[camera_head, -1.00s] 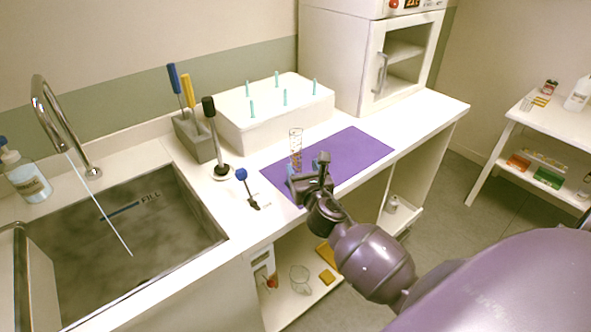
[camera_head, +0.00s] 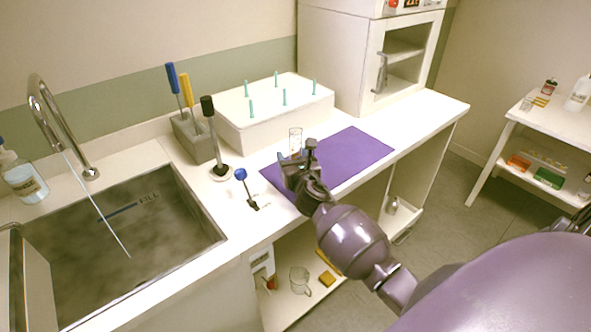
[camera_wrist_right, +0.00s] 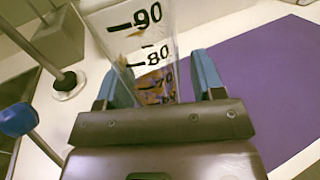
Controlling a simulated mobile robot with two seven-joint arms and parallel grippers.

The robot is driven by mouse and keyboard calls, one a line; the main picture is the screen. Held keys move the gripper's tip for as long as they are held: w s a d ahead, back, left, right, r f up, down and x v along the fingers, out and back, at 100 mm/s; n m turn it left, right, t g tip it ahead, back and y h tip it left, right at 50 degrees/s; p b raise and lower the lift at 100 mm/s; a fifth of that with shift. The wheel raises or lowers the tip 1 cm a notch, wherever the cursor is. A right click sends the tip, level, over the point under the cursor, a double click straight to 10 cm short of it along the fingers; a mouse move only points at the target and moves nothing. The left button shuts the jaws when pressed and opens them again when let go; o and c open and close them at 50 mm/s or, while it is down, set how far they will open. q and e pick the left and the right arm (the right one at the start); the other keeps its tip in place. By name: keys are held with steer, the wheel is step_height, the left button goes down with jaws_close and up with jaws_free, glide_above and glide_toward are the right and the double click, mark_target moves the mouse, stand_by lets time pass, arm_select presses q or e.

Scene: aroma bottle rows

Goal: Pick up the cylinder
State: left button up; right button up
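The cylinder (camera_head: 295,138) is a clear, graduated tube standing upright at the left part of the purple mat (camera_head: 350,152); my right gripper hides its lower part in the head view. In the right wrist view the cylinder (camera_wrist_right: 143,32) shows black marks from 90 downward and appears tilted in the picture. My right gripper (camera_head: 293,161) is open at the cylinder. In the right wrist view, the blue fingers of my right gripper (camera_wrist_right: 160,78) stand to either side of the cylinder's lower visible part, with a gap at the right finger. My left gripper is not in view.
A blue-knobbed stand (camera_head: 242,176) and a black-handled stand (camera_head: 209,120) are left of my gripper. A white box with teal pegs (camera_head: 277,118) stands behind. The sink (camera_head: 120,225) is at left, an open-shelved white cabinet (camera_head: 350,60) at back right. The mat's right side is clear.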

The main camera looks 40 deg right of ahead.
steer(key=c, duration=0.9)
steer(key=shift+r, duration=0.1)
steer(key=shift+c, duration=0.2)
